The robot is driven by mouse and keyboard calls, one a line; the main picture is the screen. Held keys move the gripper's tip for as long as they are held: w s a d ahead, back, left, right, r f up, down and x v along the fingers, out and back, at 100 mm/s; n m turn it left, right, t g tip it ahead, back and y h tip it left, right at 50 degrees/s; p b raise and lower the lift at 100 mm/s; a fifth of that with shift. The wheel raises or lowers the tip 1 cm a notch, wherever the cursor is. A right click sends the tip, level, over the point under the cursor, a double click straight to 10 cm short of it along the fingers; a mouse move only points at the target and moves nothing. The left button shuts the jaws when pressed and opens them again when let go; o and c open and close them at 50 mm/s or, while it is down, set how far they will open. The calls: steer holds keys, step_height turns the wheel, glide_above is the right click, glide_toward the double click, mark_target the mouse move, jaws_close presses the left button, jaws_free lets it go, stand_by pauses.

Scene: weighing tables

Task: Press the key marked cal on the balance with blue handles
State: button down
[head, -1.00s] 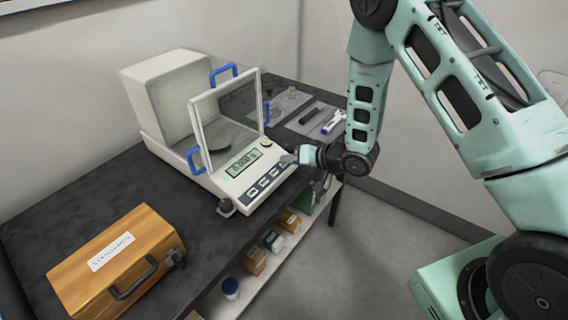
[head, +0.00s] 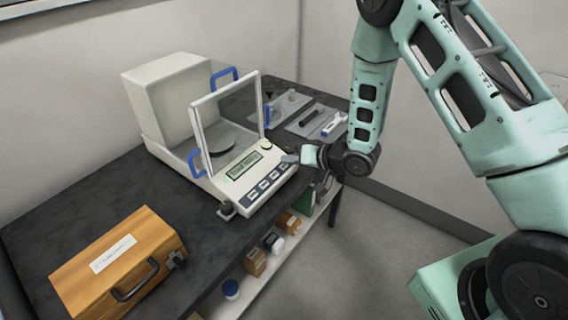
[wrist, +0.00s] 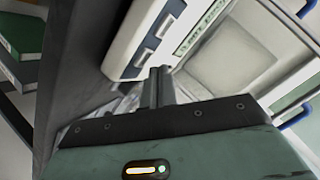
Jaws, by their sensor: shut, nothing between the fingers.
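The balance with blue handles (head: 165,95) stands on the dark table, its glass front shield (head: 225,115) framed in white. Its front panel has a lit green display (head: 243,166), with text too small to read, and a row of dark keys (head: 263,184). The key labels are not legible. My gripper (head: 289,158) is shut and empty at the right end of the key row, close above the panel. In the wrist view its fingertips (wrist: 158,74) are together beside the panel, with two keys (wrist: 142,56) showing. I cannot tell whether they touch a key.
A wooden box with a label (head: 120,260) sits at the table's near left. Grey trays with small tools (head: 318,122) lie at the back right. A lower shelf (head: 250,288) holds several small boxes and a blue-capped jar.

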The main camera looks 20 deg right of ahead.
steer(key=shift+r, duration=0.1)
steer(key=shift+s+d+r+p, duration=0.2)
steer(key=shift+r+p, duration=0.4)
steer(key=shift+r, duration=0.2)
steer(key=shift+s+d+r+p, duration=0.1)
steer(key=shift+s+r+p, duration=0.1)
steer(key=shift+r+p, duration=0.5)
steer(key=shift+s+d+r+p, duration=0.1)
steer(key=shift+s+r+p, duration=0.1)
steer(key=shift+r+p, duration=0.5)
steer(key=shift+r, duration=0.1)
